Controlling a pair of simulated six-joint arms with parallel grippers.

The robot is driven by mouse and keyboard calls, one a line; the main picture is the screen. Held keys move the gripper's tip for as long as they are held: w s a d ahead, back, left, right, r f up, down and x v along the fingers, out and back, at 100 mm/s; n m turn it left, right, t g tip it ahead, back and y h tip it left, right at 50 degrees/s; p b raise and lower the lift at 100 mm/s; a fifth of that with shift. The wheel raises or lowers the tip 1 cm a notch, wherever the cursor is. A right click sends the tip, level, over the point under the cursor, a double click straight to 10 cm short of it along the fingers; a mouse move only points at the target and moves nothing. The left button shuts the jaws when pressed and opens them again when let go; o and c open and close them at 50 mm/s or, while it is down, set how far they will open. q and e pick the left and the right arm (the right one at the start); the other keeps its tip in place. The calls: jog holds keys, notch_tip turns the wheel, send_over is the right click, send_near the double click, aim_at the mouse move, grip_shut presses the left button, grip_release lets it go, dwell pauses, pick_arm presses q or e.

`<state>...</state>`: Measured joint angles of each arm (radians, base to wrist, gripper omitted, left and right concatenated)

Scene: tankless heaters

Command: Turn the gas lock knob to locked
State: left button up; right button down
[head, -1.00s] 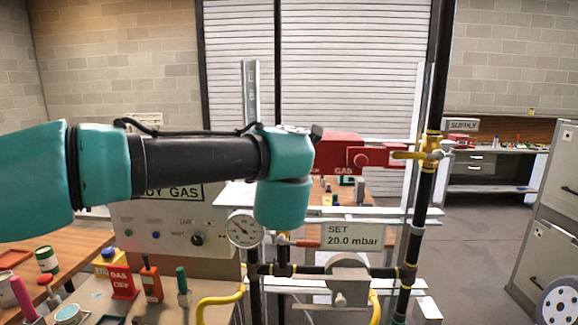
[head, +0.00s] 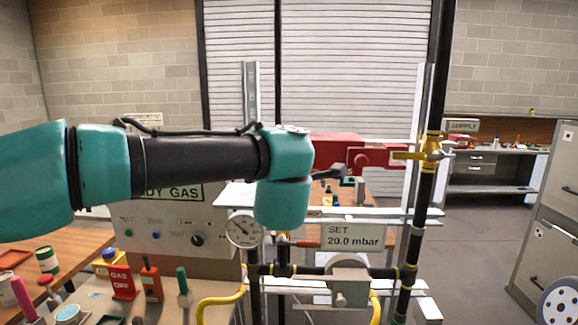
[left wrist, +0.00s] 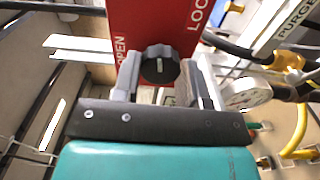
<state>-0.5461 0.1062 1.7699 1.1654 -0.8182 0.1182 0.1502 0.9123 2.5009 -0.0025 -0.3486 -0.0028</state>
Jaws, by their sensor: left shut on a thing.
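The gas lock knob (left wrist: 160,66) is black and ribbed, with a pale pointer line, on a red panel (left wrist: 165,22) in the left wrist view. Parts of the words OPEN and LOCK show to the left and right of the knob. My left gripper (left wrist: 163,82) is shut on the knob, one finger on each side. My right gripper is not in view.
A pressure gauge (head: 242,230) and a 20.0 mbar sign (head: 352,236) are below.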

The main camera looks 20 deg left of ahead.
pick_arm(q)
jog(key=shift+m, duration=0.6)
jog(key=o, duration=0.9)
jog(key=shift+s, duration=0.1)
jog(key=v, duration=1.7)
jog(key=shift+s, duration=0.15)
